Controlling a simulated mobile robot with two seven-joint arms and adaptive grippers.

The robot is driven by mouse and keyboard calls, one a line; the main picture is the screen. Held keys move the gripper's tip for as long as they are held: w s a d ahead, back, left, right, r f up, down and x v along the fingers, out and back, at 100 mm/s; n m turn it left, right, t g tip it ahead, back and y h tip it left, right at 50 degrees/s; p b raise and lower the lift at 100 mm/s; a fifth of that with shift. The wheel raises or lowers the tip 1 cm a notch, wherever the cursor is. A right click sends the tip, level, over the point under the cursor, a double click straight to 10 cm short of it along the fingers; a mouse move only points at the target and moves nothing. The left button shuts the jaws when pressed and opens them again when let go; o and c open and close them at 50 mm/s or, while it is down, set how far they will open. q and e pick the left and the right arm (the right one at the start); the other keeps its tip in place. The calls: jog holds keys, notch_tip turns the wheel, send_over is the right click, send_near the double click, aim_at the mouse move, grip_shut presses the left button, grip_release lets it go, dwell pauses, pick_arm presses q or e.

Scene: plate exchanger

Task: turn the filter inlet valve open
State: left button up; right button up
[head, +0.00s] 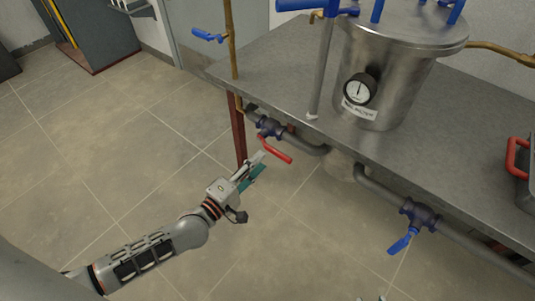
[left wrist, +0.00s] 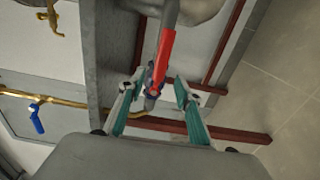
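A dark valve body (head: 269,127) with a red lever handle (head: 275,150) sits on a grey pipe under the front edge of the steel table. The red handle slants down to the right. No readable label tells me whether it is the filter inlet valve. My left gripper (head: 257,174) is just below and left of the handle. In the left wrist view, my left gripper (left wrist: 154,92) is open, its teal-padded fingers apart. The red handle (left wrist: 163,58) and valve body appear between and beyond them, with no visible contact. Small tips at the head view's bottom edge may be my right gripper (head: 370,298).
A second valve with a blue handle (head: 403,242) hangs on the pipe to the right. A steel vessel with a gauge (head: 359,89) stands on the table (head: 285,75). A dark red table leg (head: 238,135) is close behind my gripper.

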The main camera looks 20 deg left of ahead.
pick_arm(q)
jog(key=v, duration=0.4)
jog(key=shift+s+a, duration=0.1)
jog(key=shift+s, duration=0.25)
